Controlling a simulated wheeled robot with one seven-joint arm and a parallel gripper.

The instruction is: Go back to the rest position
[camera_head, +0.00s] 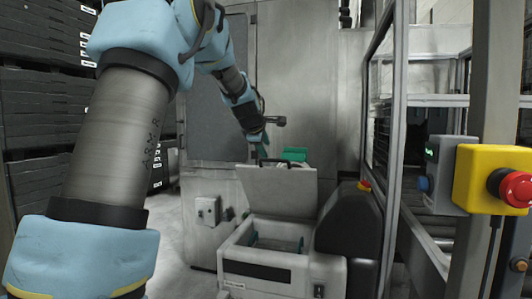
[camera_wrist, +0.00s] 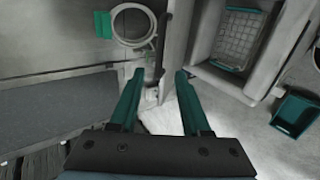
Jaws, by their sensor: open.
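My gripper (camera_head: 262,146) hangs from my raised arm near the middle of the head view, in the air above and behind the raised lid of a light grey machine. In the wrist view my gripper (camera_wrist: 159,78) has its two teal fingers spread apart with nothing between them. The machine (camera_head: 262,262) stands with its lid (camera_head: 278,192) up. Its tub is partly visible in the head view, and the wrist view shows a wire basket (camera_wrist: 238,38) with a teal lower edge in an open compartment at the upper right.
A yellow box with a red emergency button (camera_head: 510,188) is at the right, by a metal-framed rack. Dark stacked crates (camera_head: 40,100) stand at the left. A green object (camera_head: 294,154) sits behind the lid. The wrist view shows a teal bin (camera_wrist: 295,113) and a round ring (camera_wrist: 133,25).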

